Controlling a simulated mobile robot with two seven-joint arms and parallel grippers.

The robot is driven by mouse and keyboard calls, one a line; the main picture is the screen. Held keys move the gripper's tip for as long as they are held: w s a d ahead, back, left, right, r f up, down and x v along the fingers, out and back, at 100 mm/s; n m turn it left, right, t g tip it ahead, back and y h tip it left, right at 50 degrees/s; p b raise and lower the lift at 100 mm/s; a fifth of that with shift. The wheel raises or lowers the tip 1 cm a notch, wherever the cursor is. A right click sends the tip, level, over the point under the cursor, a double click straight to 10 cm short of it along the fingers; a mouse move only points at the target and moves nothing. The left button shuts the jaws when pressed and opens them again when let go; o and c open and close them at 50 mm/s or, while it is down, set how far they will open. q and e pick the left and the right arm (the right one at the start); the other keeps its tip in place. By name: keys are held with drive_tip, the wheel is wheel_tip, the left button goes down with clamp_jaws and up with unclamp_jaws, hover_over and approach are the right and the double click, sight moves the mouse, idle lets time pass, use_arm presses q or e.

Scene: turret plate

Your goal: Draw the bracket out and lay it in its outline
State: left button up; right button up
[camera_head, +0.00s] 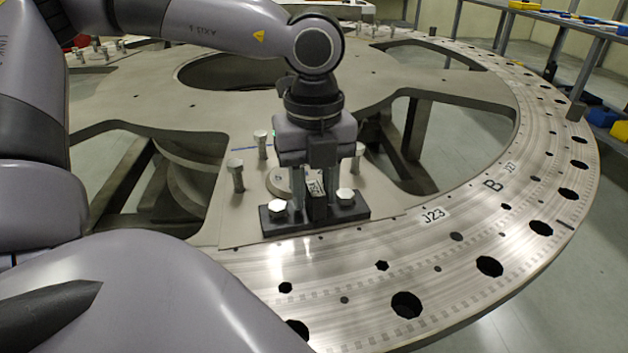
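The bracket (318,208) is a dark block with a small label on its upright part. It sits on the front edge of the light plate, on a dark base bar (300,222) with a silver hex bolt head at each side. My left gripper (316,190) points down over it, one finger on each side of the upright part. Whether the fingers press on it cannot be told. A short blue line (243,150) shows on the plate behind; no full outline can be made out. My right gripper is not in view.
Upright bolts (236,175) stand on the plate around a round disc (279,181), close to the gripper. The turret ring (470,225) has several holes and J23 and B marks. Large openings flank the plate. Shelves (570,30) stand at the far right.

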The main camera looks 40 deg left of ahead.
sight(324, 242)
use_arm(q)
clamp_jaws()
drive_tip(key=shift+d, duration=0.1)
drive_tip(key=shift+s+d+b, duration=0.2)
drive_tip(key=shift+d+b, duration=0.1)
drive_tip(key=shift+b, duration=0.1)
drive_tip(key=shift+s+d+r, duration=0.1)
drive_tip(key=shift+d, duration=0.05)
drive_tip(key=shift+s+d+b, duration=0.5)
drive_tip(key=shift+d+b, duration=0.1)
drive_tip(key=shift+d, duration=0.25)
drive_tip(key=shift+s+d+b, duration=0.5)
drive_tip(key=shift+d+b, duration=0.05)
drive_tip(key=shift+d, duration=0.3)
drive_tip(key=shift+r, duration=0.1)
wheel_tip(324, 242, up, 8)
drive_tip(key=p, duration=0.5)
